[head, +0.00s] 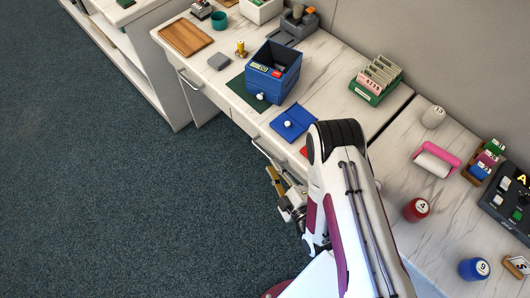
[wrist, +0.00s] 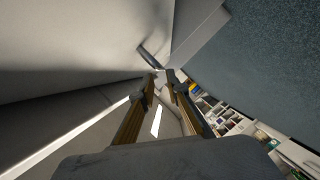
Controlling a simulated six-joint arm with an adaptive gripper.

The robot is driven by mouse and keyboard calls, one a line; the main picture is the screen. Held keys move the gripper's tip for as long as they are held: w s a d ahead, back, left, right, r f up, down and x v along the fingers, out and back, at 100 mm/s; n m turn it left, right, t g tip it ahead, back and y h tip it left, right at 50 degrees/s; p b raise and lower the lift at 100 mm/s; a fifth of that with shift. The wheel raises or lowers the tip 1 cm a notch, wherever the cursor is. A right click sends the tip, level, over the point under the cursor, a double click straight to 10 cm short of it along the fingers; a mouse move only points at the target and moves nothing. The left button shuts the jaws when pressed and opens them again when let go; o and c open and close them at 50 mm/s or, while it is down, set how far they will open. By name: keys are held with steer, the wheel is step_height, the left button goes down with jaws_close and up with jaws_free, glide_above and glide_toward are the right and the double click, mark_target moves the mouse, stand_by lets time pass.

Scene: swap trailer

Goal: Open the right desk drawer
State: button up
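The desk (head: 215,85) has a pale marbled top and two drawer handles on its front edge. The right drawer handle (head: 262,152) is a thin metal bar, with its lower end close to my gripper. My gripper (head: 273,175) is beside the desk front, partly hidden by my arm. In the wrist view, the two fingers of my gripper (wrist: 162,76) are apart with nothing between them. A dark bar handle (wrist: 148,57) is just beyond the tips on a pale panel; I cannot tell whether it touches them. The drawer looks shut, though my arm hides part of its front.
The left drawer handle (head: 187,80) is further along. The carpet (head: 130,210) before the desk is clear.

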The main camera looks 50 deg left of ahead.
mark_target(267, 156)
steer(key=shift+x, duration=3.75)
jaws_close()
